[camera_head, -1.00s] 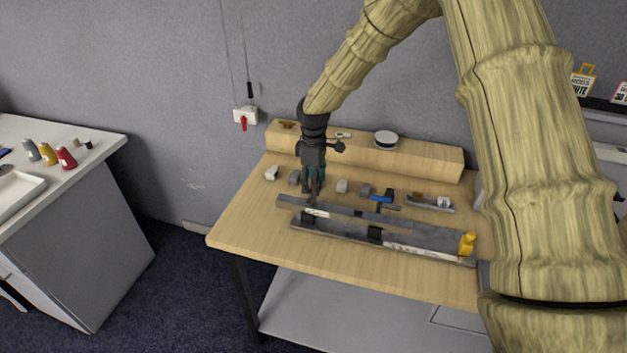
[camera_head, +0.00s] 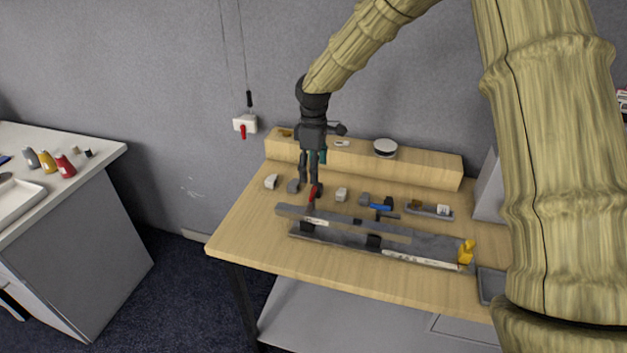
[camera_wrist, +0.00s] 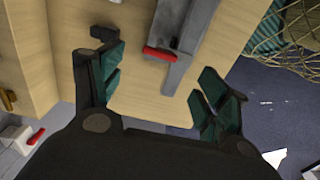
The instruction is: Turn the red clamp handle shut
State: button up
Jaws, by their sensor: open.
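The red clamp handle (camera_head: 312,194) stands near the left end of a long grey metal bar (camera_head: 345,217) on the wooden table. In the wrist view the red handle (camera_wrist: 160,53) lies across the end of the grey bar (camera_wrist: 188,40). My gripper (camera_head: 309,183) hangs just above and behind the handle, pointing down. In the wrist view my gripper (camera_wrist: 165,85) is open, its teal-padded fingers wide apart and nothing between the pads. The handle shows beyond the gap and looks apart from both fingers. The clamp's lower part is too small to make out.
A second grey rail (camera_head: 340,237) lies in front, with a yellow piece (camera_head: 466,251) at its right end. Several small grey blocks and a blue-handled tool (camera_head: 381,208) lie behind. A wooden ledge (camera_head: 430,166) runs along the back. A red-levered wall switch (camera_head: 245,124) is left.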

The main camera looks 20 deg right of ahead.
jog(key=shift+r, duration=2.1)
